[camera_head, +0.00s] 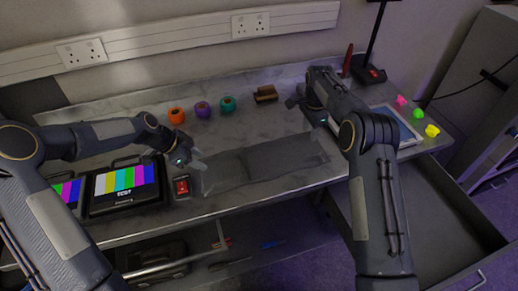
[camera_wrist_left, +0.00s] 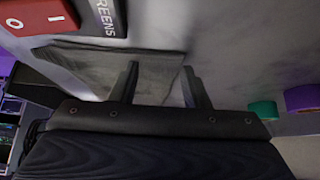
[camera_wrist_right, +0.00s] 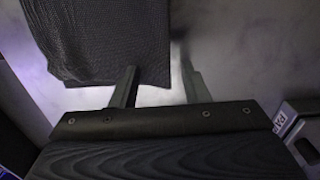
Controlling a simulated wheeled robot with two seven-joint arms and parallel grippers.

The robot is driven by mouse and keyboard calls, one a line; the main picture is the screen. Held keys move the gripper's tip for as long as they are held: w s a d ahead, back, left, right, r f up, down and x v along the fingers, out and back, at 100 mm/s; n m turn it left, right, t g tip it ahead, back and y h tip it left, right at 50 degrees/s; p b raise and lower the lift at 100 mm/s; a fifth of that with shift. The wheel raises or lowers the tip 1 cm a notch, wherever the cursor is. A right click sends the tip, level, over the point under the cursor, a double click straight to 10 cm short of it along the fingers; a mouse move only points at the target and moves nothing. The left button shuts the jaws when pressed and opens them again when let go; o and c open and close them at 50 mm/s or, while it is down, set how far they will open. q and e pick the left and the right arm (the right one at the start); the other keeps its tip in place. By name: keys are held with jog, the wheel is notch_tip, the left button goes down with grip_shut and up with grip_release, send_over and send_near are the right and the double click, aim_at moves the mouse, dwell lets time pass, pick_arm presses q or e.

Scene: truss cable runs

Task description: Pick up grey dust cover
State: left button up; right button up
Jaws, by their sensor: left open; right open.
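The grey dust cover (camera_head: 262,162) lies flat on the metal bench, at the middle near the front edge. My left gripper (camera_head: 198,160) is open at its left end. In the left wrist view the fingers of my left gripper (camera_wrist_left: 159,72) straddle an edge of the cover (camera_wrist_left: 85,65), one over the cloth. My right gripper (camera_wrist_right: 160,75) is open by the other end. In the right wrist view one finger overlaps the corner of the cover (camera_wrist_right: 105,40) and the other is over bare bench. Whether the fingers touch the cloth I cannot tell. Neither gripper holds anything.
A red switch box (camera_head: 182,187) and a colour-bar monitor (camera_head: 125,186) stand left of the cover. An open drawer (camera_head: 430,205) is at the right.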

jog(key=shift+f, duration=0.2)
pick_arm(q)
grip_shut()
pick_arm(e)
grip_shut()
pick_arm(q)
jog(key=shift+r, duration=0.1)
pick_arm(e)
jog(key=shift+r, duration=0.15)
